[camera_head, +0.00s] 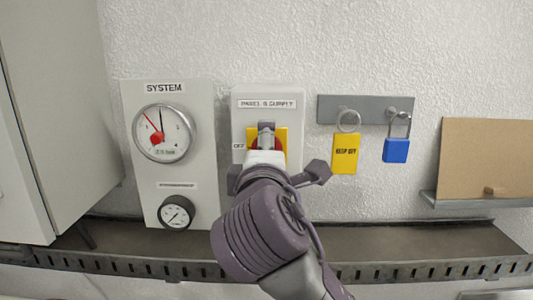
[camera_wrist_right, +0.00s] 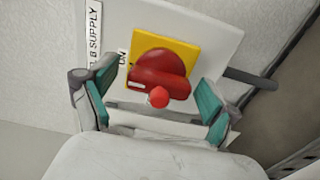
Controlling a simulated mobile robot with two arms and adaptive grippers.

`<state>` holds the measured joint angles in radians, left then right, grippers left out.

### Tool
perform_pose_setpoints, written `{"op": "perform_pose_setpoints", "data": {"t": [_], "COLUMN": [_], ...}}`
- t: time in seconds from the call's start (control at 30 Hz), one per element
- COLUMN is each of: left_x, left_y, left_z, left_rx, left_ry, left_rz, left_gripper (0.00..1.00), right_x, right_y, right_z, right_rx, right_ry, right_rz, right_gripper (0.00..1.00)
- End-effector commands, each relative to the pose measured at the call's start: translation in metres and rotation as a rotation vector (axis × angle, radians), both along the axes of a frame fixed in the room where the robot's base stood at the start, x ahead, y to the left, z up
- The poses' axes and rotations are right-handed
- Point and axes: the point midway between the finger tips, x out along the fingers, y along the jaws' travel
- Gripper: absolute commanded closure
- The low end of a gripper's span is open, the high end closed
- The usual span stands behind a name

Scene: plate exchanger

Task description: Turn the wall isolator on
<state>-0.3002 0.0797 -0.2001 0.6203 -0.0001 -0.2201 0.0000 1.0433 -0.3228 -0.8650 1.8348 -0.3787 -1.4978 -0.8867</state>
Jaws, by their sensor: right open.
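The wall isolator is a pale box (camera_head: 293,104) on the wall with a supply label, a yellow plate (camera_head: 281,135) and a red rotary knob. In the head view an OFF label shows left of the plate; my right gripper (camera_head: 267,152) covers most of the knob. In the right wrist view the red knob (camera_wrist_right: 160,72) sits on the yellow plate (camera_wrist_right: 182,48) beside an ON label, with a small red ball in front. My right gripper (camera_wrist_right: 156,97) is open, its teal-padded fingers either side of the knob. Contact cannot be told. My left gripper is out of view.
Left of the isolator is a SYSTEM panel (camera_head: 203,120) with two gauges. To the right, a rail (camera_head: 360,103) holds a yellow KEEP OFF tag (camera_head: 345,154) and a blue padlock (camera_head: 396,151). A brown board (camera_head: 485,150) stands far right. A ledge (camera_head: 400,240) runs below.

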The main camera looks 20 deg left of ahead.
Motion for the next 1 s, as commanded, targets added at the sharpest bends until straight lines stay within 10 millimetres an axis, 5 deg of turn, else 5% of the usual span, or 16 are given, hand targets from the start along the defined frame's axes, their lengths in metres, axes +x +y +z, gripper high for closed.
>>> {"op": "perform_pose_setpoints", "data": {"t": [0.17, 0.6, 1.0], "left_x": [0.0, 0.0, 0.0], "left_y": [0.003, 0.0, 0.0], "left_z": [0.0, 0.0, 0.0], "left_rx": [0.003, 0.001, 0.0], "left_ry": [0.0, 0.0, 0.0], "left_rz": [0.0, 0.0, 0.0], "left_gripper": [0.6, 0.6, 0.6], "right_x": [-0.008, -0.068, -0.072], "right_y": [-0.002, -0.019, -0.021], "right_z": [0.0, 0.0, 0.0], "right_rx": [0.0, 0.0, 0.0], "right_ry": [-0.001, 0.0, 0.0], "right_rz": [0.001, 0.0, 0.0], "right_gripper": [0.12, 0.12, 0.12]}}
